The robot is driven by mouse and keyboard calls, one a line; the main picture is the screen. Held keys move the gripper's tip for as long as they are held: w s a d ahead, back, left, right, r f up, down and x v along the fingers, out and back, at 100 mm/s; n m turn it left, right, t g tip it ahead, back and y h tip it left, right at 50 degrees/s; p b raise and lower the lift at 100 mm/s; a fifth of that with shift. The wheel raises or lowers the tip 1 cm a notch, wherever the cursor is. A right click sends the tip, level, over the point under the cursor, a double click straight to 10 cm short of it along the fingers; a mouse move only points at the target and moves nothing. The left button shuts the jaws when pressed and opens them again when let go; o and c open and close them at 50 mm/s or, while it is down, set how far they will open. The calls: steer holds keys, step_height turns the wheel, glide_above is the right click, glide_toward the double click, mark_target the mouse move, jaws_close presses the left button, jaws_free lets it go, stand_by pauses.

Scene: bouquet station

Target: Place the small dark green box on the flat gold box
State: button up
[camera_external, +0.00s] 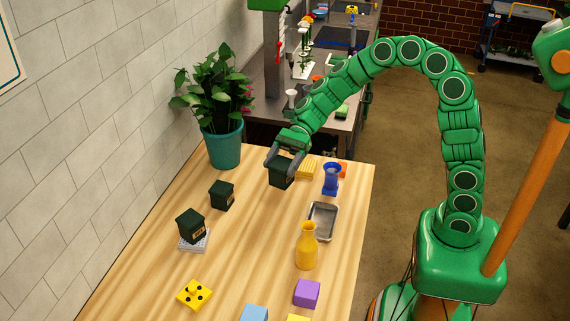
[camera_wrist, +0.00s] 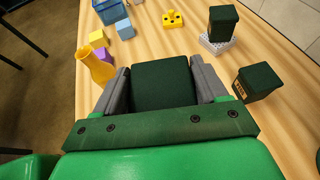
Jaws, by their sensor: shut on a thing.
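My gripper (camera_external: 284,164) is shut on a dark green box (camera_external: 281,174) near the far end of the wooden table. In the wrist view the same box (camera_wrist: 163,85) sits between the two grey fingers. I cannot tell whether it touches the table. A flat, ridged yellow-gold block (camera_external: 306,168), which looks like the flat gold box, lies just right of the held box, partly hidden by it and the gripper. Two more dark green boxes are in view: one (camera_external: 222,195) stands on the table and one (camera_external: 190,226) stands on a white grid block.
A potted plant (camera_external: 222,145) stands left of my gripper. A blue vase (camera_external: 332,178), a metal tray (camera_external: 323,220) and a yellow vase (camera_external: 307,248) line the right side. A yellow dotted block (camera_external: 194,293) and a purple block (camera_external: 307,292) lie nearer. The table's middle is clear.

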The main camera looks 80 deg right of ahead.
steer(key=s+d+r+m+t+h, duration=0.2)
steer(key=s+d+m+t, duration=0.1)
steer(key=s+d, duration=0.6)
steer(key=s+d+r+m+t+h, duration=0.1)
steer(key=s+d+m+t+h, duration=0.15)
steer(key=s+d, duration=0.65)
glide_above(305, 164)
steer(key=shift+f, duration=4.8)
steer(key=shift+a+f+m+t+y, duration=0.15)
steer(key=shift+f+y, duration=0.1)
steer(key=shift+f, duration=0.55)
steer(key=shift+a+f+m+t+y, duration=0.1)
steer(key=shift+f+y, duration=0.1)
steer(key=shift+f, duration=0.6)
steer(key=shift+f, duration=0.1)
steer(key=o, duration=1.1)
steer(key=shift+d, duration=0.1)
